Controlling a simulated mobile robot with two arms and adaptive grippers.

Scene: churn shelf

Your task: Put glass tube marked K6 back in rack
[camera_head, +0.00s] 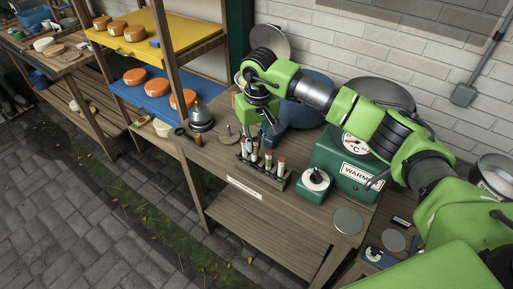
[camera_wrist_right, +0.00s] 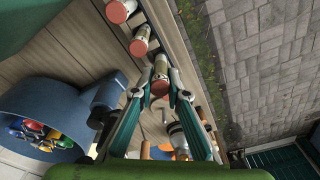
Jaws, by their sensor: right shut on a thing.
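My right gripper (camera_head: 268,132) reaches down over the left part of the dark tube rack (camera_head: 262,178). In the right wrist view the gripper (camera_wrist_right: 163,96) is shut on a red-capped glass tube (camera_wrist_right: 161,70). I cannot read a K6 mark on it. The held tube lines up with the rack's row, but I cannot tell whether its lower end is in a slot. Other red-capped tubes (camera_head: 281,165) stand in the rack; two show in the wrist view, one nearer (camera_wrist_right: 140,46) and one at the top edge (camera_wrist_right: 119,11). My left gripper is out of view.
A green warmer (camera_head: 338,178) with a dial and a small green device (camera_head: 314,187) stand right of the rack. A blue curved device (camera_wrist_right: 45,115) is close to the gripper. A metal cone (camera_head: 201,117) stands to the left. The bench's front edge is close to the rack.

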